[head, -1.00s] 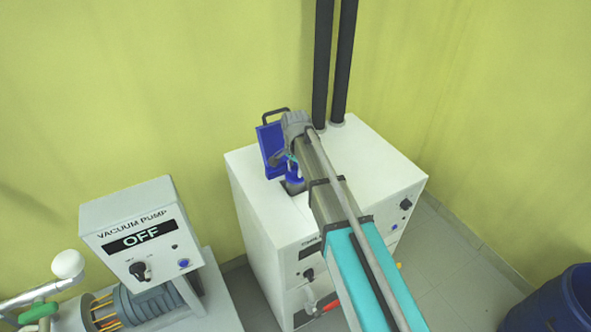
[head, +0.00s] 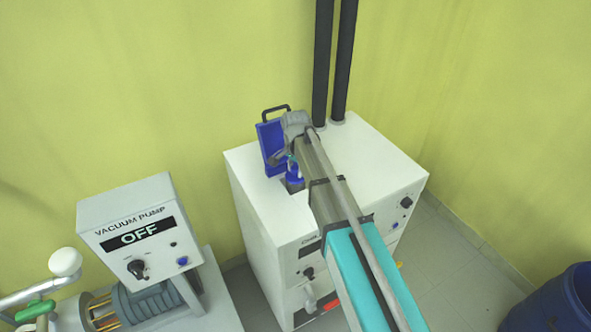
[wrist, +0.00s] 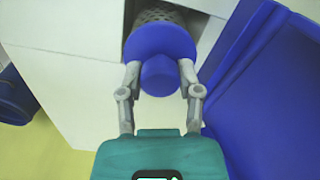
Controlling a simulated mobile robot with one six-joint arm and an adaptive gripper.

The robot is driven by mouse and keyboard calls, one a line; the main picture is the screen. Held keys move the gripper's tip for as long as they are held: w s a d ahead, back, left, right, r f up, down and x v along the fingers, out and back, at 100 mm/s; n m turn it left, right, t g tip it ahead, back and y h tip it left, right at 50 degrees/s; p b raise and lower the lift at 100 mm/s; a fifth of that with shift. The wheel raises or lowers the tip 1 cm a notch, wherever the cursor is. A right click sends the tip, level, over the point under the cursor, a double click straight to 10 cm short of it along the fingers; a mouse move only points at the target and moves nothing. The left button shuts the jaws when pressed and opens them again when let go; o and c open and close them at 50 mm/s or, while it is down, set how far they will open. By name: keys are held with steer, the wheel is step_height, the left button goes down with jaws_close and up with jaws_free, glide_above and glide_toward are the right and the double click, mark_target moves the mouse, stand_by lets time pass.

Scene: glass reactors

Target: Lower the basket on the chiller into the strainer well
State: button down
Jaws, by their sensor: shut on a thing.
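The basket has a blue top with a round knob (wrist: 160,75) and a dark mesh body (wrist: 160,14) below it in the wrist view. My gripper (wrist: 160,72) is shut on the knob, one finger on each side. In the head view the blue basket top (head: 294,175) is over the opening in the top of the white chiller (head: 255,190), partly behind my gripper (head: 291,161).
A raised blue lid (head: 271,147) with a black handle stands close beside my gripper; it is large in the wrist view (wrist: 270,85). Two black pipes (head: 332,70) rise behind. The vacuum pump (head: 130,225) is at left, a blue drum (head: 575,295) at right.

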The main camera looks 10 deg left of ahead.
mark_target(295, 176)
steer(key=shift+f+b, duration=2.3)
steer(key=shift+f, duration=0.05)
stand_by(0.6)
steer(key=shift+c, duration=1)
jaws_free()
steer(key=shift+r, duration=0.15)
step_height(295, 176, up, 14)
steer(key=p, duration=1.3)
steer(key=shift+f+p, duration=0.25)
steer(key=shift+p, duration=0.15)
steer(key=shift+d, duration=0.1)
steer(key=s+d+f+n+b, duration=0.2)
steer(key=s+d+n, duration=0.1)
steer(key=s+d, duration=0.6)
steer(key=s+d+f+n+b, duration=0.2)
steer(key=s+d+n, duration=0.2)
steer(key=s+d, duration=0.5)
steer(key=d, duration=0.8)
steer(key=shift+s+d, duration=0.35)
steer(key=shift+d, duration=0.05)
